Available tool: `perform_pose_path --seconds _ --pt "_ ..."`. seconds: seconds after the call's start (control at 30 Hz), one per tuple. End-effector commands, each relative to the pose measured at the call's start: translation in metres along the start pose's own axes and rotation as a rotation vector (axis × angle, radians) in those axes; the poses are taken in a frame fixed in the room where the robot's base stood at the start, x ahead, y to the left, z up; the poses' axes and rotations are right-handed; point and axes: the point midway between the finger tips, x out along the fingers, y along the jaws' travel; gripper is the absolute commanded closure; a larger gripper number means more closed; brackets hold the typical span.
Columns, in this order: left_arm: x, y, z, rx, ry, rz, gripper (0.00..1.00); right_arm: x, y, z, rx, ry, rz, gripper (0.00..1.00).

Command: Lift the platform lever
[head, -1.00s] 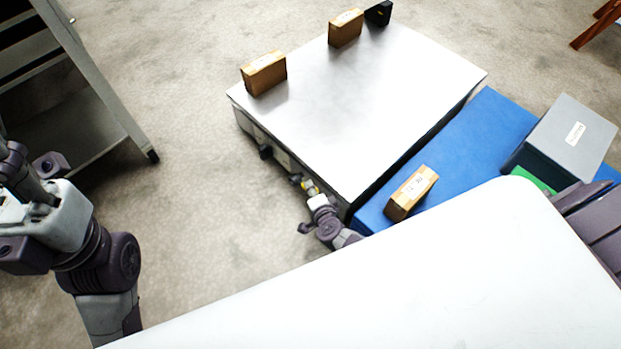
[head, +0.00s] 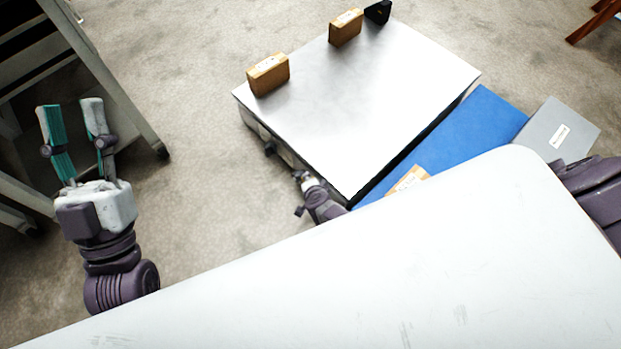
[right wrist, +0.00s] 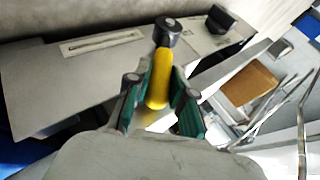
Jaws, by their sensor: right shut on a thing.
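The platform lever shows in the right wrist view as a yellow handle (right wrist: 157,82) with a dark round end. My right gripper (right wrist: 162,90) is shut on it, with its green-lined fingers on either side of the yellow part. In the head view my right gripper (head: 306,182) is small, at the near left side of the white-topped machine (head: 360,95). The lever is too small to make out there. My left gripper (head: 70,108) is open and empty, above the floor at left, apart from the machine.
Two cardboard boxes (head: 268,75) (head: 345,28) and a black item (head: 378,12) stand along the machine's far edge. A blue surface (head: 465,125) with a grey box (head: 560,130) lies to the right. A grey rack (head: 95,70) stands at left, near my left gripper.

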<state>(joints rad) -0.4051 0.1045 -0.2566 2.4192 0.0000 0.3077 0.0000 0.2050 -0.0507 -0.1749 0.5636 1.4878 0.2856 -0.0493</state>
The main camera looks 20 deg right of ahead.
Motion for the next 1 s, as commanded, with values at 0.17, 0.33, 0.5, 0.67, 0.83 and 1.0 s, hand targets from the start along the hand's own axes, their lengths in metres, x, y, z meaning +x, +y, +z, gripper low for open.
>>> perform_pose_path --seconds 0.17,0.33,0.5,0.67,0.83,1.0 --pt "-0.002 -0.004 0.033 0.009 -0.212 -0.009 0.6 -0.001 -0.006 0.002 -0.015 -0.004 0.032 1.0" --pt "-0.008 -0.008 0.055 0.015 -0.342 -0.015 0.6 -0.001 -0.008 0.002 -0.025 -0.004 0.051 1.0" --pt "-0.013 -0.009 0.065 0.017 -0.409 -0.018 0.6 0.0 -0.008 0.002 -0.028 -0.004 0.062 1.0" --pt "-0.015 -0.01 0.069 0.018 -0.432 -0.019 0.6 0.0 -0.009 0.002 -0.029 -0.004 0.064 1.0" --pt "-0.016 -0.01 0.07 0.018 -0.433 -0.019 0.6 0.0 -0.009 0.002 -0.029 -0.004 0.064 1.0" --pt "-0.016 -0.01 0.07 0.018 -0.433 -0.019 0.6 0.001 -0.009 0.002 -0.029 -0.004 0.063 0.74"
